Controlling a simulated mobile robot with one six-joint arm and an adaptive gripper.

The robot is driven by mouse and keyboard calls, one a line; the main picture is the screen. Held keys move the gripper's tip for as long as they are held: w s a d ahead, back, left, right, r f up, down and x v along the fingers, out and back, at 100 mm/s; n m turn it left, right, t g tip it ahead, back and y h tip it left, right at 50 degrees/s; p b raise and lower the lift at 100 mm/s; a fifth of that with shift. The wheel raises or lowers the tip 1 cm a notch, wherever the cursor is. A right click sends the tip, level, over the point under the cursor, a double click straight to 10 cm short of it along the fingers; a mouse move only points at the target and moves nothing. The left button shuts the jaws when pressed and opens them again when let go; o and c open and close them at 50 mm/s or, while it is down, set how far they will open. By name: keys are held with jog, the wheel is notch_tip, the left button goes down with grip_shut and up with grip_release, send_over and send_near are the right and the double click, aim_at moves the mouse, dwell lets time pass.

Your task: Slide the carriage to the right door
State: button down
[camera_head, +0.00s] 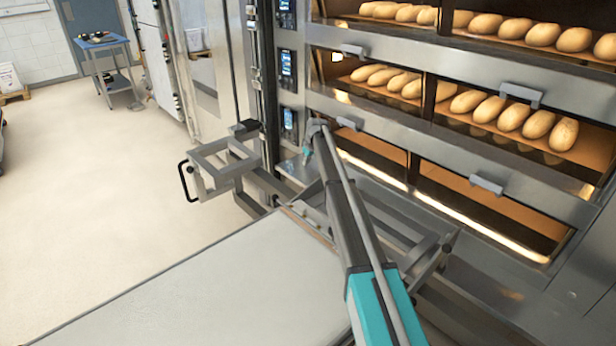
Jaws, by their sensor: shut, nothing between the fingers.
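The carriage, a loader with a pale flat belt (215,295) and a grey metal frame (222,160), stands in front of the oven. A black handle (184,181) sticks out from the frame's left end. The frame lies along the oven's foot, partly behind my arm. The right door of the lowest deck (490,205) has a grey handle (486,184). The left door (368,150) has its own handle (350,122). My grey and teal arm reaches from the bottom edge over the belt towards the left door.
The deck oven (395,60) fills the right side, with loaves (515,118) on its upper decks and several control panels (288,65) at its left. A blue trolley (104,60) stands far back left. The pale floor (90,190) on the left is clear.

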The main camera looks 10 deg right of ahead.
jog(key=shift+f, duration=0.15)
jog(key=b+x, duration=1)
jog(key=s+d, duration=0.2)
jog(key=s, duration=0.1)
jog(key=shift+s+d+p, duration=0.1)
jog(key=shift+d+p, duration=0.05)
jog(key=shift+p, duration=0.2)
jog(key=shift+d, duration=0.1)
dwell(0.4)
